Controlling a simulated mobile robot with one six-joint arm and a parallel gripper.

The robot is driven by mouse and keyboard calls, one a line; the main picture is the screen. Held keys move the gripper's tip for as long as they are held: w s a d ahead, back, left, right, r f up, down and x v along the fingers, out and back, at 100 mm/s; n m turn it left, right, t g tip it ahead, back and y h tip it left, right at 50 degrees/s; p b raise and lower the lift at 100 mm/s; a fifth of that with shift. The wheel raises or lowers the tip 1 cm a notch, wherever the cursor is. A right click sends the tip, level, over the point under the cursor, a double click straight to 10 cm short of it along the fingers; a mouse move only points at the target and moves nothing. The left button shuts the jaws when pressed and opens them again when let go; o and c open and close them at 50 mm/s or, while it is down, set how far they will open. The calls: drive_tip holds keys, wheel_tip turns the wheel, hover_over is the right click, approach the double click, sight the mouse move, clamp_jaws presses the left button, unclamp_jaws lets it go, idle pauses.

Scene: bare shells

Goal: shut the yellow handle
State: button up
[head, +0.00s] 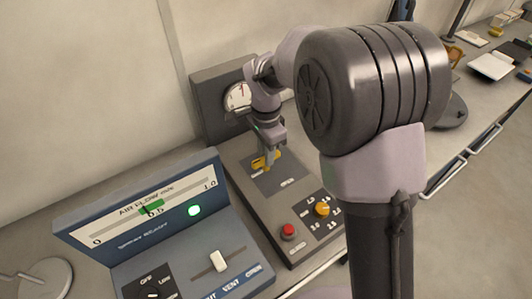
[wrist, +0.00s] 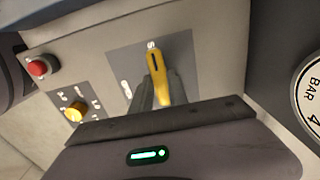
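The yellow handle (wrist: 158,76) stands on a dark grey plate with white lettering, on the grey control panel. In the head view the yellow handle (head: 258,163) shows beside and behind my fingertips. My gripper (head: 268,160) is down at the handle. In the wrist view my gripper's dark fingers (wrist: 160,93) lie close on both sides of the handle, with no clear gap, and appear shut on it. The handle's lower part and most of the lettering near it are hidden or too small to read.
The same panel has a red button (head: 288,231) and a yellow knob (head: 322,208). A round gauge (head: 238,97) stands behind. A blue air-flow console (head: 150,225) with a green light and white slider stands at left. My arm covers much of the right side.

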drive_tip(key=o, duration=0.4)
drive_tip(key=shift+o, duration=0.2)
drive_tip(key=shift+r, duration=0.1)
wheel_tip(320, 180, up, 17)
drive_tip(key=p, duration=0.6)
drive_tip(key=shift+r, duration=0.15)
